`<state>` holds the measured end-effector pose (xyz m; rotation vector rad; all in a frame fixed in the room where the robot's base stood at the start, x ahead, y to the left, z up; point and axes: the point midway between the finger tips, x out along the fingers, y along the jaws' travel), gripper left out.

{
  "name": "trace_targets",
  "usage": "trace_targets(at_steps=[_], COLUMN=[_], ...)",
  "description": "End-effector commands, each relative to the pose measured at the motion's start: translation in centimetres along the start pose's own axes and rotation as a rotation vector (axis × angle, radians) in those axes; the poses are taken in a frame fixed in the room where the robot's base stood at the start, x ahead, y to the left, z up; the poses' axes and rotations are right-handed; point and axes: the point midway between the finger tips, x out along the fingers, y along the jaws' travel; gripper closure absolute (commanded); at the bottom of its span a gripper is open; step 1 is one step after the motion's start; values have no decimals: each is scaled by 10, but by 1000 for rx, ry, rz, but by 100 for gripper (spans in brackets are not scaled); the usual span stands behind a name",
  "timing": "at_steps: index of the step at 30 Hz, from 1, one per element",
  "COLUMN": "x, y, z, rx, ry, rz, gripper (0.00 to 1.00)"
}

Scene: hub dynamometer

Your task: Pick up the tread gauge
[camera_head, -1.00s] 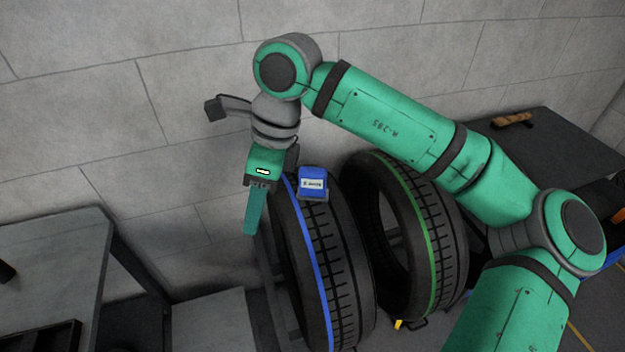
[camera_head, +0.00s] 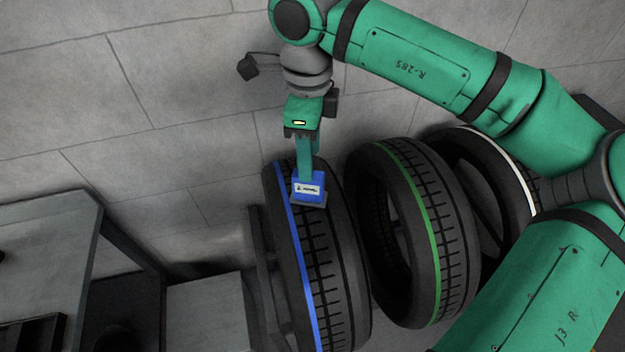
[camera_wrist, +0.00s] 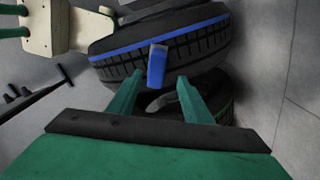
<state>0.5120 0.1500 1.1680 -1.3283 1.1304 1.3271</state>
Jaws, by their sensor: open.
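The tread gauge (camera_head: 309,190) is a small blue block with a white label and a dark grey base. It sits on top of the tread of the blue-striped tyre (camera_head: 334,270). In the wrist view the blue gauge (camera_wrist: 157,66) stands just beyond my fingertips, roughly midway between them. My gripper (camera_head: 305,172) points down and reaches the gauge's upper edge in the head view. In the wrist view my gripper (camera_wrist: 156,82) has its two green fingers apart with nothing held. I cannot tell whether a finger touches the gauge.
A green-striped tyre (camera_head: 425,235) stands right of the blue-striped one, and a white-striped tyre (camera_head: 497,165) stands farther right. A grey table (camera_head: 45,240) is at the left, with a lower grey block (camera_head: 205,312) beside it. A stone wall runs behind.

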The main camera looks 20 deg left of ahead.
Motion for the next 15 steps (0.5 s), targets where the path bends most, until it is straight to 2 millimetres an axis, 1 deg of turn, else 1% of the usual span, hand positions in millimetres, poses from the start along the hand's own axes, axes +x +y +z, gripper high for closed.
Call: trace_targets(at_steps=[3,11,15], x=[19,43,63], y=[1,1,2], z=[1,-2,-3], rx=[-3,2,3], ry=[-2,-2,-3], rz=[2,2,3], gripper=[55,55,55])
